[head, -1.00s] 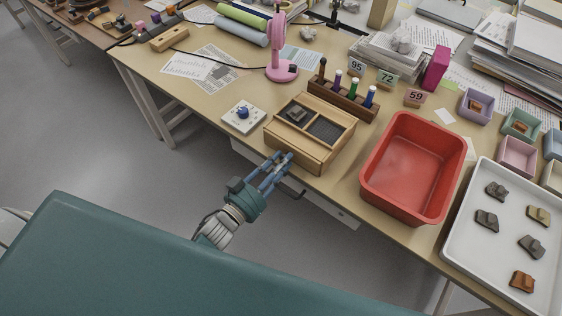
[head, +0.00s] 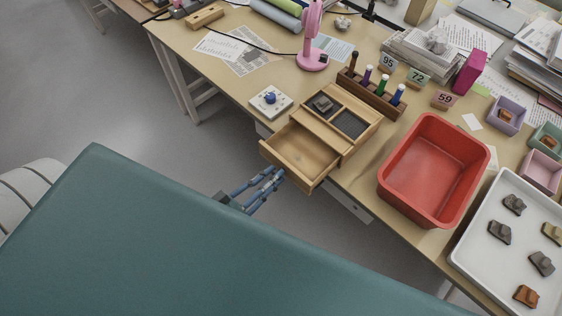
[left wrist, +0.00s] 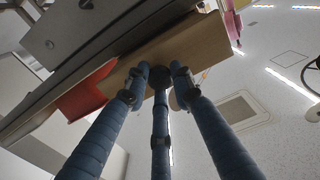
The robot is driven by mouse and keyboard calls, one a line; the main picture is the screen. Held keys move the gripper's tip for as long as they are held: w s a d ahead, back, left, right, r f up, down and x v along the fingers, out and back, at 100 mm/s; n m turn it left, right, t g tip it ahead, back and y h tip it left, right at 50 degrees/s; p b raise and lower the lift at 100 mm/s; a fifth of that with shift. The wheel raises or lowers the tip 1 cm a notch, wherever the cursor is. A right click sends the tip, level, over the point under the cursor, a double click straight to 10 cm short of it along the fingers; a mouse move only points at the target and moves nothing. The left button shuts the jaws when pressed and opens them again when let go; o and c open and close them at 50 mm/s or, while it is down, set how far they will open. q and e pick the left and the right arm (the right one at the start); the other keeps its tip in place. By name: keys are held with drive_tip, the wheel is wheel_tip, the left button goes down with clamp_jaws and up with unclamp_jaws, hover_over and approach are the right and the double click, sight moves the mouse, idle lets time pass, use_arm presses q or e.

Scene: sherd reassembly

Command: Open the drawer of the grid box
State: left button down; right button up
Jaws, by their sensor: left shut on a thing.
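The grid box (head: 367,134) is a wooden box at the table's front edge, its top divided into compartments, one with a grey sherd and one with a dark mesh. Its drawer (head: 298,154) stands well out toward me, past the table edge, and its inside looks almost empty. My left gripper (head: 277,174), with blue fingers, is at the drawer's front. In the left wrist view its fingers (left wrist: 157,75) close around a dark round knob on the wooden drawer front (left wrist: 190,45). My right gripper is not in view.
A red bin (head: 435,170) stands right of the box, and a white tray (head: 480,225) with several sherds lies further right. A pen rack (head: 371,96) is behind the box. A small white plate with a blue knob (head: 270,100) is to its left.

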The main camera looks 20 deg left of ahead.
use_arm(q)
drive_tip(key=c, duration=1.7)
unclamp_jaws()
drive_tip(key=shift+c, duration=0.2)
drive_tip(key=v, duration=1.2)
